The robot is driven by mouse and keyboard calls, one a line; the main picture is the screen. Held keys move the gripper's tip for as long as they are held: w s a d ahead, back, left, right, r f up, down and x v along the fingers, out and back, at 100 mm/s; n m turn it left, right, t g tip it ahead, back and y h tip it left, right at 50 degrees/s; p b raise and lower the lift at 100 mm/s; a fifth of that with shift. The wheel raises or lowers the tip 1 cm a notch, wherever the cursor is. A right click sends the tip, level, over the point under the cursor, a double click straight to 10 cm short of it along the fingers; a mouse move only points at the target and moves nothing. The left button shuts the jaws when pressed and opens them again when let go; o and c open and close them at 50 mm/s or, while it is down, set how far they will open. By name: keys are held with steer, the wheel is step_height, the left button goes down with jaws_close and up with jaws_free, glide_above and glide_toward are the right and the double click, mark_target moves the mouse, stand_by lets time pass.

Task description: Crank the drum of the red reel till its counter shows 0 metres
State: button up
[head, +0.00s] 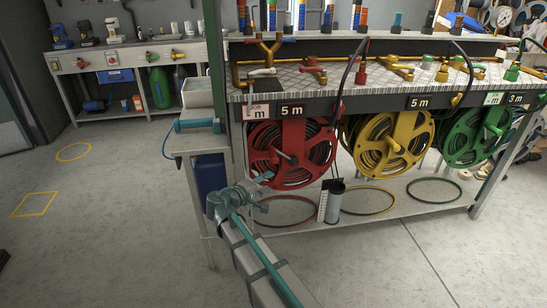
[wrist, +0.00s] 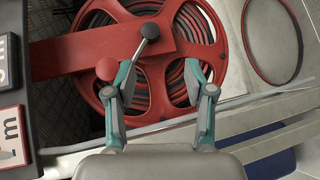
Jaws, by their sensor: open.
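The red reel (head: 292,155) hangs under the bench, at the left of three reels. Above it are a black plate reading "5 m" (head: 292,110) and a small red-and-white plate (head: 257,112), whose writing is too small to read fully. The red knob is close beside the left fingertip, not between the fingers; contact cannot be told.
A yellow reel (head: 392,145) and a green reel (head: 474,138) hang to the right. Rings lie on the lower shelf (head: 400,205), with a dark cylinder (head: 335,202) near the red reel. A bench post stands left.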

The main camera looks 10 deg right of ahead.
mark_target(273, 153)
steer(key=w+a+r+t, duration=0.2)
steer(key=a+r, duration=0.1)
steer(key=r, duration=0.3)
steer(key=shift+n, duration=0.3)
steer(key=x, duration=0.3)
steer(key=b+x, duration=0.1)
steer(key=x, duration=0.3)
steer(key=b+x, duration=0.1)
steer(key=x, duration=0.2)
steer(key=shift+w+d+r, duration=0.15)
steer(key=shift+w+r, duration=0.2)
steer(key=shift+h, duration=0.3)
jaws_close()
